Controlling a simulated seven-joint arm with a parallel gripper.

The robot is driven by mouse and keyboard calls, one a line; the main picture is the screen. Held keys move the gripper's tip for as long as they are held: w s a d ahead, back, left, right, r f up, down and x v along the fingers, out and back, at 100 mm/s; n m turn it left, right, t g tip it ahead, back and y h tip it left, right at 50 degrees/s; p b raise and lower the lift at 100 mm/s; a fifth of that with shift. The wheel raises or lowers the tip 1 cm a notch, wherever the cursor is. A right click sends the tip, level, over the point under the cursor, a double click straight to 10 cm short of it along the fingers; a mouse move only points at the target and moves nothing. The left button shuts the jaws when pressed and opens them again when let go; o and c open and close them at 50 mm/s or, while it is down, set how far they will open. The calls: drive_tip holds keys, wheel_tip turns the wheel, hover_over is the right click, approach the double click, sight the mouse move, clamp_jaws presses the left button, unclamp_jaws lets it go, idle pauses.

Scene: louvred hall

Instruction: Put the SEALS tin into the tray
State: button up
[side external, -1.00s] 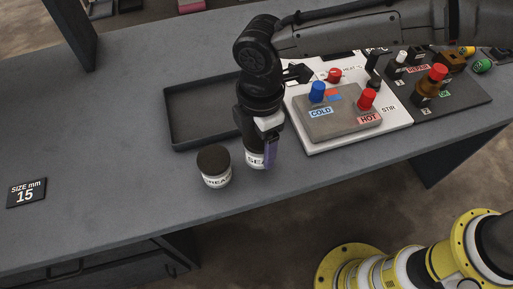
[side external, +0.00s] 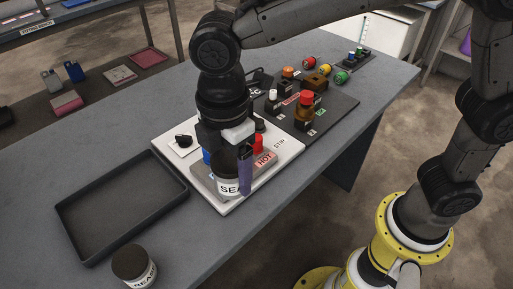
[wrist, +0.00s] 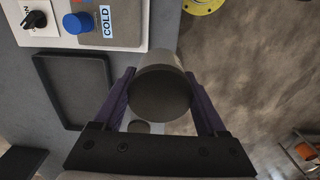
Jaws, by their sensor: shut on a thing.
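The SEALS tin (side external: 228,187) is a white-labelled tin with a dark lid, held upright in my gripper (side external: 240,168). In the wrist view the tin's dark lid (wrist: 160,93) fills the space between the two purple fingers. The tin looks raised above the table and, in the side view, overlaps the front of the control panel. The empty dark tray (side external: 120,205) lies on the table to the left of my gripper; it also shows in the wrist view (wrist: 75,88). The far finger is mostly hidden in the side view.
A second dark-lidded tin (side external: 135,266) stands near the tray's front corner, its label partly readable. The white control panel (side external: 180,143) with knobs is behind my gripper, beside the tray. A dark board (side external: 325,118) with connectors lies to the right.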

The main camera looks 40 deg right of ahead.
drive_tip(key=w+d+m, duration=0.6)
drive_tip(key=w+d, duration=0.2)
drive_tip(key=w, duration=0.4)
drive_tip(key=w+d+f+m, duration=0.1)
drive_tip(key=w+d+m, duration=0.3)
drive_tip(key=d, duration=0.5)
drive_tip(key=w+d+f+m, duration=0.1)
drive_tip(key=w+d+m, duration=0.35)
drive_tip(key=d, duration=0.45)
drive_tip(key=w+d+f+m, duration=0.1)
drive_tip(key=w+d+m, duration=0.25)
drive_tip(key=d, duration=0.45)
wheel_tip(320, 180, up, 8)
drive_tip(key=s+a+r+n, duration=0.1)
drive_tip(key=s+a+n, duration=0.35)
drive_tip(key=a, duration=0.65)
drive_tip(key=s+a+n, duration=0.3)
drive_tip(key=a+n, duration=0.2)
drive_tip(key=a, duration=0.6)
drive_tip(key=s+a+f+n, duration=0.1)
drive_tip(key=s+a+n, duration=0.55)
drive_tip(key=s, duration=0.45)
drive_tip(key=s+a+n, duration=0.5)
drive_tip(key=s+a, duration=0.2)
drive_tip(key=s, duration=0.4)
drive_tip(key=shift+m, duration=0.3)
drive_tip(key=shift+w+f, duration=0.15)
drive_tip(key=shift+f, duration=1.1)
drive_tip(key=shift+w+f, duration=0.15)
drive_tip(key=shift+f, duration=1.1)
